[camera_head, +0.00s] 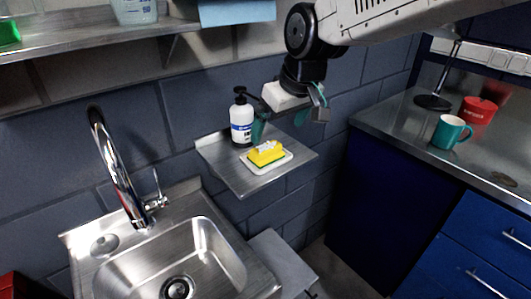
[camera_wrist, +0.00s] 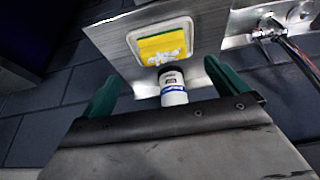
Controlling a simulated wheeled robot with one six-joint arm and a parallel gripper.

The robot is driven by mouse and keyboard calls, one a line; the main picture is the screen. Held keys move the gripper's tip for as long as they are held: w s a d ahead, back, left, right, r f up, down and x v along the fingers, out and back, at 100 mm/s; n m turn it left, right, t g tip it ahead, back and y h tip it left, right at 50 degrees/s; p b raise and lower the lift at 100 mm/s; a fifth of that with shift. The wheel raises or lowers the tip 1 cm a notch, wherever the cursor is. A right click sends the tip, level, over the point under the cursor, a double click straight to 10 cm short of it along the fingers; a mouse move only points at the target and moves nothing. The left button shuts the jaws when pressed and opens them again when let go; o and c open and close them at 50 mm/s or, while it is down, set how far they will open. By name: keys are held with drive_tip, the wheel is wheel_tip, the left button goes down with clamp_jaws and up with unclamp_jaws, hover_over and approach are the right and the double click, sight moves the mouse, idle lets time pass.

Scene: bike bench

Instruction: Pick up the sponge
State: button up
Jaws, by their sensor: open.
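The sponge (camera_head: 266,153) is yellow with a green underside and whitish patches on top. It lies in a white dish (camera_head: 286,160) on the small metal wall shelf (camera_head: 248,186). In the wrist view the sponge (camera_wrist: 160,46) shows beyond the fingertips, towards the top. My gripper (camera_head: 284,125) is open, its teal fingers apart, above and behind the sponge near the wall. It also shows in the wrist view (camera_wrist: 162,76), apart from the sponge. A white bottle with a black pump (camera_head: 241,126) stands behind the sponge. In the wrist view the bottle (camera_wrist: 173,90) appears between the fingers.
A steel sink (camera_head: 200,250) with a tall chrome faucet (camera_head: 118,170) is to the left of the shelf. A counter at right holds a teal mug (camera_head: 450,132) and a red container (camera_head: 478,110). An upper shelf (camera_head: 90,42) runs along the wall at upper left.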

sight(267, 147)
drive_tip(key=x, duration=0.8)
drive_tip(key=shift+w+a, duration=0.2)
drive_tip(key=shift+a, duration=0.2)
drive_tip(key=c, duration=1)
